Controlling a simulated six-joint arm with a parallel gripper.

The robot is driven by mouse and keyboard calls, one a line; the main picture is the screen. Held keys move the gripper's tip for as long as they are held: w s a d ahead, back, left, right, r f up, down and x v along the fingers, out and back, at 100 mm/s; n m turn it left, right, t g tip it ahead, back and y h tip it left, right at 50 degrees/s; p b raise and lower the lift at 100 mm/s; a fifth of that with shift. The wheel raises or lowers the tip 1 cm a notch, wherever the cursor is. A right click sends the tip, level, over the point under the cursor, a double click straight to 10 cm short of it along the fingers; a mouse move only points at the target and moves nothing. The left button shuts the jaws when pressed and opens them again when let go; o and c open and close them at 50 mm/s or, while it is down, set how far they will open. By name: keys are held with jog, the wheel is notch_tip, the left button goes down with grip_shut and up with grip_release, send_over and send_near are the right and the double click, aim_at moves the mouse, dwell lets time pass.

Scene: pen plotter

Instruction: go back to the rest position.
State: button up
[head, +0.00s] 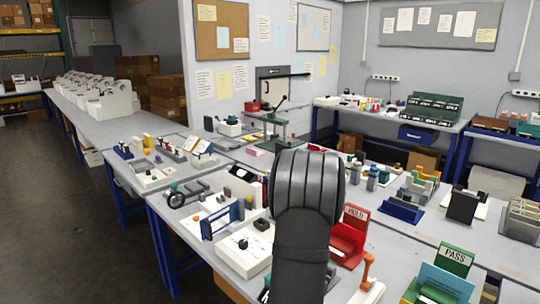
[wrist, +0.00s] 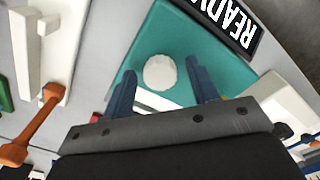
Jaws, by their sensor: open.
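My gripper (wrist: 160,68) shows in the wrist view with its two blue fingers apart. Nothing is seen held between them. Beyond the fingertips is a teal tray (wrist: 150,35) with a black sign reading READY (wrist: 240,25) along one edge. A white round piece (wrist: 160,73) with a notched rim appears on the tray, between the fingertips in the picture. Whether the fingers touch the tray cannot be told. In the head view my dark arm fills the lower middle and hides the gripper.
An orange lever (wrist: 35,125) on a white base is left in the wrist view. A white box with a knob (head: 243,250) is left. The benches are crowded.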

jog(key=n, duration=0.5)
jog(key=shift+n, duration=2.1)
jog(key=shift+o, duration=0.5)
